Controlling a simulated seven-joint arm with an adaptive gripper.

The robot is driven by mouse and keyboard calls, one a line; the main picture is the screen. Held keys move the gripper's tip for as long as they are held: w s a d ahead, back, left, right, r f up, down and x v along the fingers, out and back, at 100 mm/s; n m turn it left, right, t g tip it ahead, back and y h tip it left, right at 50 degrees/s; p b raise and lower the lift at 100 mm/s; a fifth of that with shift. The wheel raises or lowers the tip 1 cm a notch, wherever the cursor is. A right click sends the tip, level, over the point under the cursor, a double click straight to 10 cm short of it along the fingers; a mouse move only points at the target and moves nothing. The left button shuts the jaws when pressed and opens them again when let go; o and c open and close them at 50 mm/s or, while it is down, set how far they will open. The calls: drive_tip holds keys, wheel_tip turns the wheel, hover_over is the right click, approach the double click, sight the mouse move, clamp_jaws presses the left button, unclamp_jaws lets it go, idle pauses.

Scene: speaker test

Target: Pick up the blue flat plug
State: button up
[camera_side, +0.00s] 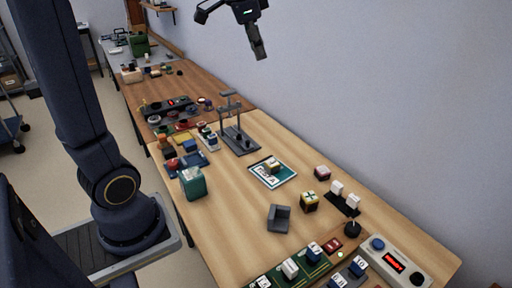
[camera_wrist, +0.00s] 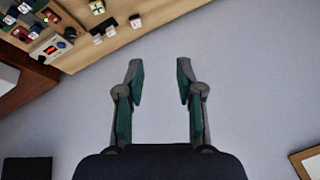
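My gripper (camera_wrist: 160,72) is open and empty in the wrist view, with its two fingers well apart. In the side view my gripper (camera_side: 258,48) hangs high at the top, in front of the wall and far above the table. Small blue-and-white blocks stand at the table's front: one on the green board (camera_side: 314,249) and one on the grey base beside it (camera_side: 358,265). Another small blue piece (camera_side: 188,146) lies near the far-left trays. I cannot tell which of these is the blue flat plug.
The wooden table (camera_side: 235,215) has bare room at its left middle. A grey stand (camera_side: 238,140), teal container (camera_side: 193,183), grey block (camera_side: 279,217), yellow-black cube (camera_side: 309,201) and white display box (camera_side: 394,262) stand on it. The wall (camera_side: 400,100) runs along its right side.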

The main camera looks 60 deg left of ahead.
drive_tip(key=w+a+f+g, duration=0.1)
drive_tip(key=w+a+f, duration=0.2)
drive_tip(key=a, duration=0.3)
drive_tip(key=w+a+f+g, duration=0.1)
drive_tip(key=w+a+f, duration=0.1)
drive_tip(key=a, duration=0.3)
drive_tip(key=n+g+h, duration=0.1)
drive_tip(key=n+g, duration=0.2)
drive_tip(key=n, duration=0.1)
hover_over(212, 135)
wheel_tip(212, 135, down, 22)
wheel_tip(212, 135, down, 10)
drive_tip(key=shift+w, duration=0.1)
drive_tip(key=shift+d+f, duration=0.1)
drive_tip(key=shift+f, duration=2.75)
clamp_jaws()
drive_tip(key=shift+r, duration=0.15)
